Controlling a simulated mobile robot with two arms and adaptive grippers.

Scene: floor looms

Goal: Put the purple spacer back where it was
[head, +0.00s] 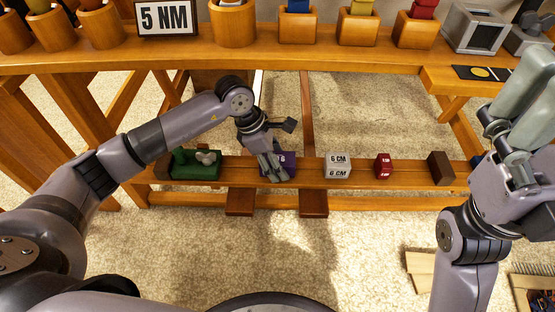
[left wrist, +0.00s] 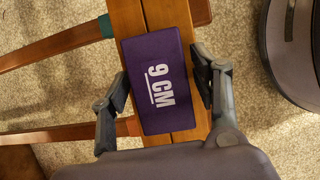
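The purple spacer (left wrist: 157,85), marked "9 CM", lies lengthwise along the wooden beam in the left wrist view. My right gripper (head: 515,115) is raised at the right, away from the beam.
Along the beam (head: 235,178) are a green tray (head: 196,171) with grey lumps, a white "6 CM" block (head: 338,165), a red block (head: 383,165) and a brown block (head: 440,168). A shelf (head: 330,56) with cups and a "5 NM" sign (head: 166,17) runs behind.

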